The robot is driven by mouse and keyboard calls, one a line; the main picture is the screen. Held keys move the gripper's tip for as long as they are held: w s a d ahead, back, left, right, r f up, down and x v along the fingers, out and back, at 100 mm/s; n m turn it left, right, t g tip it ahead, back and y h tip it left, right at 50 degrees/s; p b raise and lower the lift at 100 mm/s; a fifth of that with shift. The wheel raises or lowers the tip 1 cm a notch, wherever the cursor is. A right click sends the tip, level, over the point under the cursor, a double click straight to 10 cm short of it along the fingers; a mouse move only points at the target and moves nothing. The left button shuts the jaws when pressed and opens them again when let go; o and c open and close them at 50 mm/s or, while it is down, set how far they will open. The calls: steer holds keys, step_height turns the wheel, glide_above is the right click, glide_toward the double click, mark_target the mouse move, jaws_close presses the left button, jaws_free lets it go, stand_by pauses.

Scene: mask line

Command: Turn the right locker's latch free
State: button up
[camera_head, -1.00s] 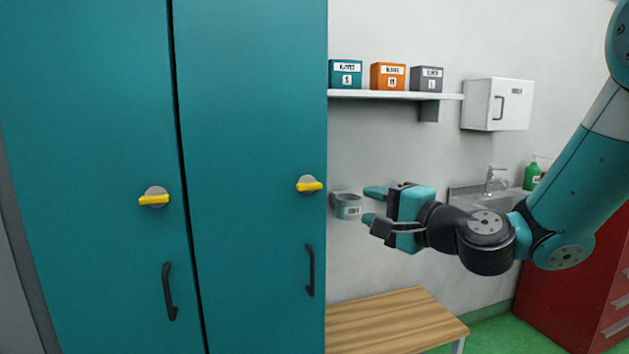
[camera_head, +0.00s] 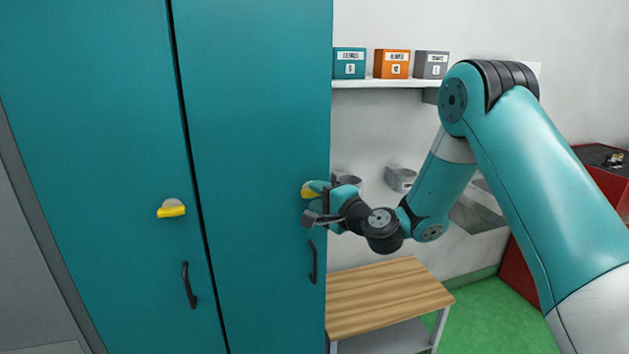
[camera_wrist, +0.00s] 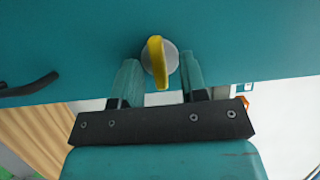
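The right locker (camera_head: 255,130) is a teal door with a yellow latch (camera_head: 307,190) near its right edge and a dark handle (camera_head: 313,262) below. My gripper (camera_head: 315,196) is at this latch and partly covers it in the head view. In the wrist view the yellow latch (camera_wrist: 156,62) on its grey round base lies between the tips of my two open fingers (camera_wrist: 160,80). A gap shows on each side, so the fingers do not touch it. The left locker's yellow latch (camera_head: 171,209) lies horizontal, sloping slightly.
A wooden bench (camera_head: 385,295) stands below my arm, right of the lockers. A wall shelf (camera_head: 380,84) holds three labelled boxes, and grey cups (camera_head: 401,178) hang on the wall beneath it. The left locker's handle (camera_head: 189,286) juts out.

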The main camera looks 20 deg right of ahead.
steer(key=shift+w+a, duration=0.1)
steer(key=shift+w, duration=0.3)
jaws_close()
